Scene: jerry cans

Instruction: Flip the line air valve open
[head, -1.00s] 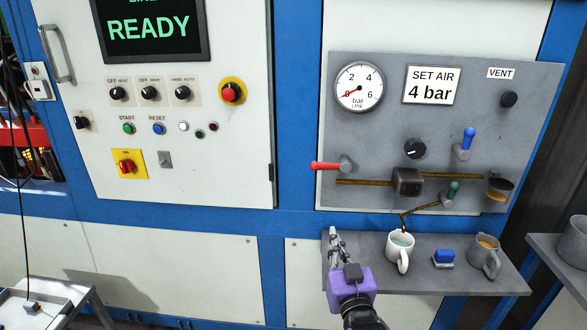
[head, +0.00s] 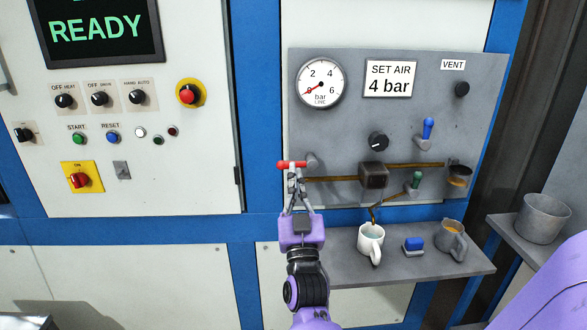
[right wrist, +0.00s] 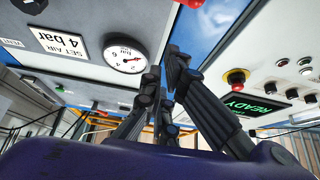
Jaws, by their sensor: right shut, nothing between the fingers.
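My left gripper is not in view.
A blue lever (head: 428,128) points up and a green lever (head: 416,179) sits lower on the panel. A white mug (head: 371,240), a blue block (head: 413,243) and a grey mug (head: 451,241) stand on the shelf (head: 345,270) below. A control cabinet (head: 200,190) is at the left.

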